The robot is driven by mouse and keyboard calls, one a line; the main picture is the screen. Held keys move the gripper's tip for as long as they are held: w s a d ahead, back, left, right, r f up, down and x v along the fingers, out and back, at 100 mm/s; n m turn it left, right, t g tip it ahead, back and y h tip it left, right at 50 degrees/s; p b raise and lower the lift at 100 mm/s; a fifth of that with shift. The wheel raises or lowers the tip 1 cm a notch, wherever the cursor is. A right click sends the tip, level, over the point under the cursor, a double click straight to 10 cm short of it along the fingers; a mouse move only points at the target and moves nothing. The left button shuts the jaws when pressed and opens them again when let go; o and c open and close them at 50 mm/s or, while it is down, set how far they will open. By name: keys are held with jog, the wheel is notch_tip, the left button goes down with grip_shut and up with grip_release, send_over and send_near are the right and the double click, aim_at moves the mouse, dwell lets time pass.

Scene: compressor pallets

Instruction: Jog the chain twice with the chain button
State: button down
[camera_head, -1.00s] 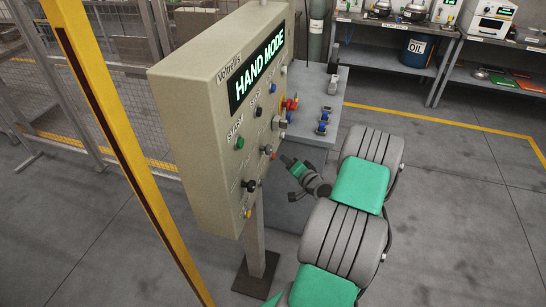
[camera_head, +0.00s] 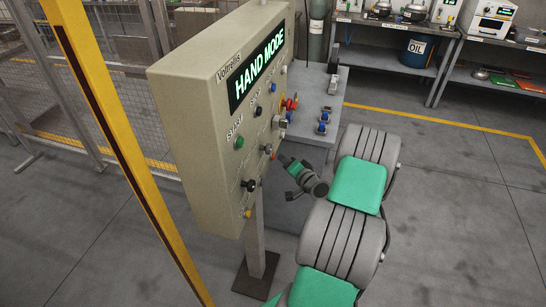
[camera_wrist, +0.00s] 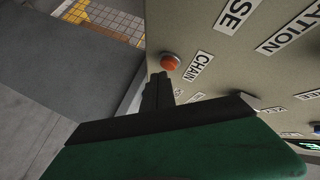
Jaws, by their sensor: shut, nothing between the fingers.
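The chain button is a round orange-red button (camera_wrist: 170,62) on the beige control panel, beside a white label reading CHAIN (camera_wrist: 198,66). In the head view the button (camera_head: 268,149) is on the panel's lower right part. My gripper (camera_wrist: 157,84) is shut and empty. Its dark fingertips point at the panel, just beside and below the button in the wrist view. A small gap to the button shows there; I cannot tell whether the tips touch the panel. In the head view my gripper (camera_head: 279,156) is just right of the button.
The panel (camera_head: 180,120) displays HAND MODE (camera_head: 258,72) and carries several other knobs and buttons, including a green START button (camera_head: 239,142). A yellow post (camera_head: 115,140) stands left. A grey table (camera_head: 312,155) stands behind the panel. Open floor is at the right.

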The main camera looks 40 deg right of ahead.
jog(key=shift+w+a, duration=0.35)
jog(key=shift+w, duration=0.05)
dwell(0.5)
jog(key=shift+d, duration=0.1)
jog(key=shift+s+d+b, duration=0.5)
jog(key=shift+s+b, duration=0.05)
jog(key=shift+s, duration=0.2)
jog(key=s+d+b, duration=0.2)
jog(key=s+d, duration=0.1)
jog(key=s, duration=0.1)
jog(key=shift+s+d, duration=0.35)
jog(key=shift+s, duration=0.05)
dwell(0.5)
